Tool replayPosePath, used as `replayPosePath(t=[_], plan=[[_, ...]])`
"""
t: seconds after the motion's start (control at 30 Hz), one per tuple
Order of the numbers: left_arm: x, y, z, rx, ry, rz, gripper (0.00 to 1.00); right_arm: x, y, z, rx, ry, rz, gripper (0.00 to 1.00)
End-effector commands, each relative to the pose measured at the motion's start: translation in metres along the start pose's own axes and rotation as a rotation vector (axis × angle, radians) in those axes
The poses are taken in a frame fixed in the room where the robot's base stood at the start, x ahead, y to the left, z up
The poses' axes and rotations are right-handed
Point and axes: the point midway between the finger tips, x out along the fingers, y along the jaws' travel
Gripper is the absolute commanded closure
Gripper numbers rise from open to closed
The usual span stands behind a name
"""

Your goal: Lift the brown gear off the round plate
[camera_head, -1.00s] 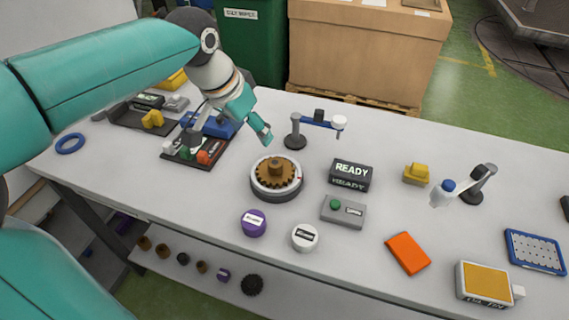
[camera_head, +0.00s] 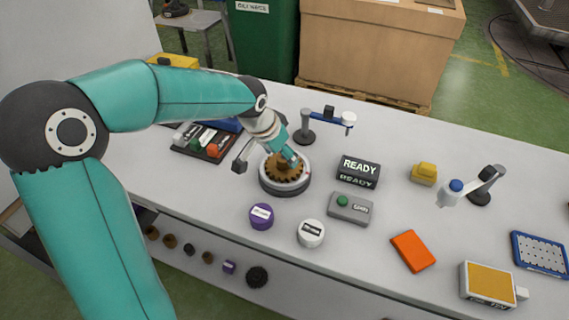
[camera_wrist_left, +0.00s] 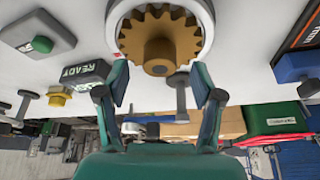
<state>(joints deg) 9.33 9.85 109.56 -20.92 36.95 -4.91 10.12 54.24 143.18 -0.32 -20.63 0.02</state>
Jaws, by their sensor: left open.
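The brown gear (camera_head: 273,173) with its raised hub lies on the round plate (camera_head: 284,188), a grey turntable with a light rim. In the left wrist view the gear (camera_wrist_left: 145,32) and the plate's white rim (camera_wrist_left: 200,12) are cut off at the top edge. My left gripper (camera_head: 268,164) is open, with its fingers spread over the gear and partly hiding it in the head view. In the left wrist view its two fingertips (camera_wrist_left: 161,80) stand apart on either side of the hub's line, with nothing between them. My right gripper is not in view.
A READY display (camera_head: 358,171) and a button box (camera_head: 350,207) stand right of the plate. A small post with a blue arm (camera_head: 323,118) stands behind it. Purple (camera_head: 261,216) and white (camera_head: 311,233) round pieces are in front. A dark tray (camera_head: 204,143) is at left.

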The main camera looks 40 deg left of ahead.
Motion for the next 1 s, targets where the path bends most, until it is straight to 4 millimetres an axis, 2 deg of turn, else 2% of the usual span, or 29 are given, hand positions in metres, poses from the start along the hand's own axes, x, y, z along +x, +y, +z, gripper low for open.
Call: replayPosePath(t=[0.17, 0.4, 0.47, 0.8, 1.0], plan=[[0.018, 0.0, 0.0, 0.001, 0.0, 0.0, 0.33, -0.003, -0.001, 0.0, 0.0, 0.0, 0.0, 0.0], [0.02, 0.0, 0.0, 0.001, 0.001, 0.0, 0.33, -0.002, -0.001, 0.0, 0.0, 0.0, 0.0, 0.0], [0.02, 0.0, 0.0, 0.001, 0.001, 0.0, 0.41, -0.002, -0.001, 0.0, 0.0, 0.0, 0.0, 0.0], [0.02, 0.0, -0.001, 0.001, 0.001, 0.0, 0.98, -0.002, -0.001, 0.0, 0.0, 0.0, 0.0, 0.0], [0.019, 0.0, -0.002, 0.001, 0.005, -0.001, 1.0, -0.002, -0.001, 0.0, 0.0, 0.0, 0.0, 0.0]])
